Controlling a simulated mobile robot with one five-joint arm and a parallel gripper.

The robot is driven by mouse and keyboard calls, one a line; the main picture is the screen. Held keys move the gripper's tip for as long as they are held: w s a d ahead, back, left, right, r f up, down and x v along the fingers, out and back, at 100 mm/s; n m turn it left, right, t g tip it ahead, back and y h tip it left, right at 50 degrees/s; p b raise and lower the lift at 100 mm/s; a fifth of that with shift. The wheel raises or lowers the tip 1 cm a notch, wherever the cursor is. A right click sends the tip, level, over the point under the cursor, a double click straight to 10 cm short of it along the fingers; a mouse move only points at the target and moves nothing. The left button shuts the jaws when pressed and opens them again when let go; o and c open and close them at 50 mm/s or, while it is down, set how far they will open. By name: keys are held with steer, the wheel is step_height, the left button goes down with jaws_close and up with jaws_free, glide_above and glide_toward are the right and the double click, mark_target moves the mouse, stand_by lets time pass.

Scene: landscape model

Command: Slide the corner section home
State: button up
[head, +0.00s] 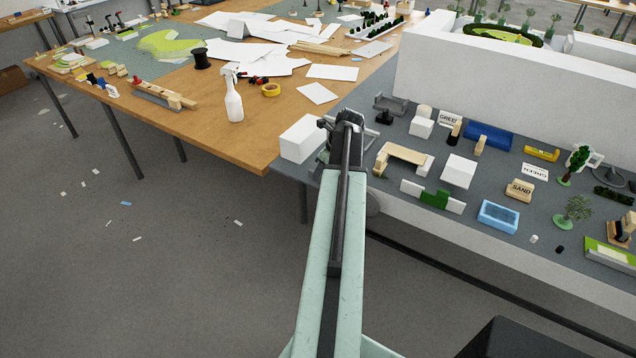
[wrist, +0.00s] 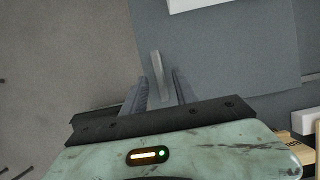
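My gripper (head: 345,122) is above the left end of the grey table, beside a white block. In the wrist view its two dark fingers (wrist: 160,88) stand apart, with a narrow light-grey upright piece (wrist: 157,68) between them. Gaps show on both sides of this piece, and its lower part is hidden by the gripper body. I cannot tell if it is the corner section. In the head view my arm hides what lies under the gripper; a grey part (head: 369,138) shows just right of it. A grey U-shaped piece (head: 391,105) lies farther back.
The white block (head: 302,139) stands close left of my gripper. To the right are a wooden frame (head: 405,153), a white cube (head: 458,171), a green-and-white strip (head: 433,198) and a blue tray (head: 498,217). A long white block (head: 510,85) stands behind. The table edge is near.

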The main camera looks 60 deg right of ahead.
steer(key=b+x, duration=0.1)
steer(key=x, duration=0.1)
steer(key=shift+f, duration=0.3)
steer(key=shift+r, duration=0.15)
jaws_close()
stand_by(0.9)
